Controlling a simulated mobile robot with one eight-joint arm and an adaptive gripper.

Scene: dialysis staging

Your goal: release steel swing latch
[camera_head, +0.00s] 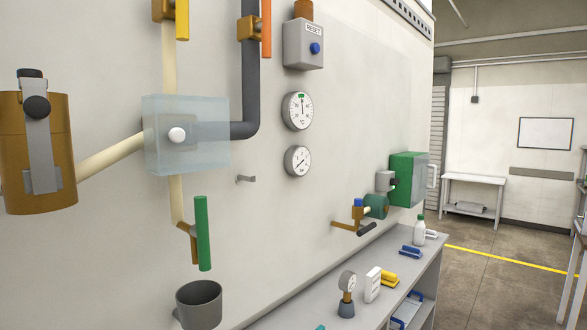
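A steel swing latch (40,155) hangs upright as a flat grey strap on the front of a brass-coloured canister (14,160) at the far left. A round black knob (36,106) sits near the strap's upper part. The strap's lower end overlaps a small grey bracket (42,181) on the canister. I cannot tell how firmly it is seated there. A dark cap (29,73) tops the canister. My gripper is not in view.
A clear box (205,150) with a white knob (177,135) covers the pipe junction right of the canister. A green lever (203,232) and a grey cup (199,304) are below it. A grey bench (293,316) with small items runs along the wall; open floor lies to the right.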

